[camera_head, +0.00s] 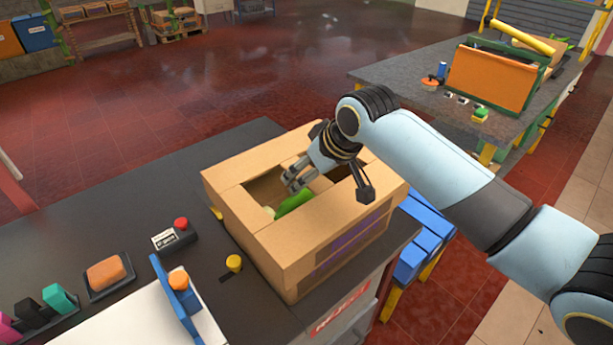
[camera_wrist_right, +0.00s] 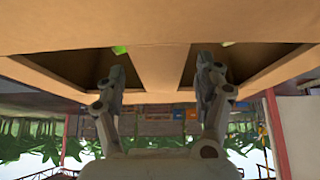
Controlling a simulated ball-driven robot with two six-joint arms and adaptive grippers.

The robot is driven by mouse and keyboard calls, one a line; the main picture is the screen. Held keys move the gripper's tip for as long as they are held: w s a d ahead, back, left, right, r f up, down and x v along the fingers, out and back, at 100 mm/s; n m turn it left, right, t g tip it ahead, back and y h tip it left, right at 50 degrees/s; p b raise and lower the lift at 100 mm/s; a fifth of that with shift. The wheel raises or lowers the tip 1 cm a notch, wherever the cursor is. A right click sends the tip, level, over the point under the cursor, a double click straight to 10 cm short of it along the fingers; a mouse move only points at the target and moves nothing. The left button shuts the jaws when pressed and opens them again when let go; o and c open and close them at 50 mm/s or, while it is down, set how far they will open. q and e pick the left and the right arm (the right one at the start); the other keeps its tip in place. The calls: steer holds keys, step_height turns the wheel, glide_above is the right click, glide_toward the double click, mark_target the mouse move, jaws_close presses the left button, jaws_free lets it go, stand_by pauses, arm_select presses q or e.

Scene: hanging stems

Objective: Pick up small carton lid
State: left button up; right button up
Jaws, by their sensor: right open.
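A tan cardboard carton (camera_head: 290,262) stands on the dark counter. Its cardboard top, which I take for the small carton lid (camera_head: 232,196), has openings, with something green (camera_head: 294,202) visible inside. My right gripper (camera_head: 329,187) is over this top with its fingers spread and nothing between them that I can see as held. In the right wrist view, the fingers (camera_wrist_right: 160,70) are on either side of a cardboard strip (camera_wrist_right: 158,60) between two dark openings. Whether they touch it cannot be told. My left gripper is out of view.
On the counter are a yellow knob (camera_head: 234,263), a box with a red button (camera_head: 181,224), an orange block (camera_head: 106,272) and a white board (camera_head: 140,320). Blue crates (camera_head: 424,240) stand right of the counter. A second table (camera_head: 420,88) holds an orange-sided box (camera_head: 490,78).

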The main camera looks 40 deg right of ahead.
steer(key=shift+x, duration=1.15)
jaws_close()
